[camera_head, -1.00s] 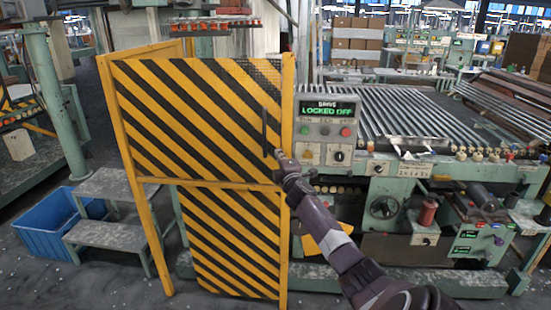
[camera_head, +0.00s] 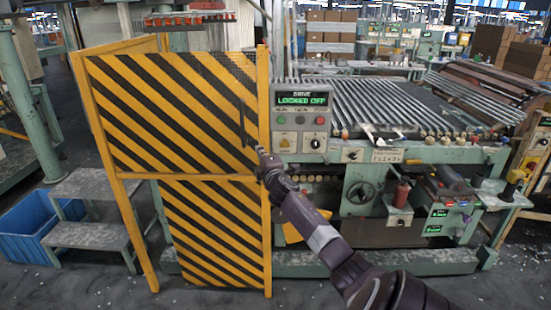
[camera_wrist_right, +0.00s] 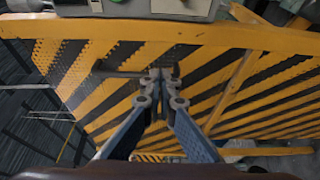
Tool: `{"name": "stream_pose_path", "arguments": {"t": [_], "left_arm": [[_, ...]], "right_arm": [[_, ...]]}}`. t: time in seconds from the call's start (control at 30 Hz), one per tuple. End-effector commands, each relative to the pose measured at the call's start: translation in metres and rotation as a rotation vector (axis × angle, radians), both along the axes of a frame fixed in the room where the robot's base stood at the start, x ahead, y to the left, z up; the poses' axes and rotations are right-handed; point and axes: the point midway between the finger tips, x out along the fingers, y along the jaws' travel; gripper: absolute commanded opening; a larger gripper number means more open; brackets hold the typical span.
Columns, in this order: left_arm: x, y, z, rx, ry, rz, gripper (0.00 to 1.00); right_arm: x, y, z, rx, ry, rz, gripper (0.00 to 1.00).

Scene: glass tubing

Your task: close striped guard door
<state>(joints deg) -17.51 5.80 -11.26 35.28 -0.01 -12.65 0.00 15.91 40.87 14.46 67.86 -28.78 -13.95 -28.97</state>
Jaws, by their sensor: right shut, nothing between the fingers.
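The striped guard door (camera_head: 185,120) has yellow and black diagonal stripes and stands upright in a yellow frame, left of the machine. Its right edge looks close against the frame's right post (camera_head: 264,215); I cannot tell whether a small gap is left. A dark vertical handle (camera_head: 242,115) sits near that edge. My right gripper (camera_head: 260,152) is at the door's right edge, just below and right of the handle. In the right wrist view the gripper (camera_wrist_right: 161,73) is shut and empty in front of the stripes (camera_wrist_right: 100,85); contact with the door is unclear. My left gripper is not in view.
A control box (camera_head: 302,112) reading "LOCKED OFF" stands right of the door, beside a roller bed of glass tubes (camera_head: 400,105). Grey steps (camera_head: 95,190) and a blue bin (camera_head: 28,225) stand at left. The floor before the door is clear.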

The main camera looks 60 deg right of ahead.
Motion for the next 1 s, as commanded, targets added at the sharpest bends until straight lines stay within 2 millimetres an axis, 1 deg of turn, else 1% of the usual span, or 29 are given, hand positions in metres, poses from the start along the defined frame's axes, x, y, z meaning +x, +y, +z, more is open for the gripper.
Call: {"name": "stream_pose_path", "arguments": {"t": [0.07, 0.2, 0.3, 0.37, 0.5, 0.6, 0.73, 1.0], "left_arm": [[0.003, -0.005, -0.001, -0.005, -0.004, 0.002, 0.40], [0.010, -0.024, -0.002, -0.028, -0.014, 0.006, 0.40], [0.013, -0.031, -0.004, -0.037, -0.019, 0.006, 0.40], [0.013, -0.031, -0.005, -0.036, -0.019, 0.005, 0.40], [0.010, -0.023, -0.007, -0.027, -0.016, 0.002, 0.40], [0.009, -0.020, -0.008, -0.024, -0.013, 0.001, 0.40], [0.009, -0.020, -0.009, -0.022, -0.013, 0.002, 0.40], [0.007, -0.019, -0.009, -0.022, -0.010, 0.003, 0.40]], "right_arm": [[-0.008, 0.002, -0.001, -0.002, 0.003, 0.001, 0.00], [-0.026, 0.005, -0.001, -0.003, 0.003, 0.002, 0.00], [-0.040, 0.008, -0.002, -0.003, 0.003, 0.002, 0.00], [-0.048, 0.010, -0.002, -0.003, 0.003, 0.001, 0.00], [-0.064, 0.013, -0.001, -0.002, 0.001, 0.002, 0.00], [-0.072, 0.015, 0.000, -0.001, 0.001, 0.001, 0.00], [-0.077, 0.016, 0.000, 0.000, 0.000, 0.001, 0.00], [-0.078, 0.016, 0.000, 0.001, 0.000, 0.001, 0.00]]}}
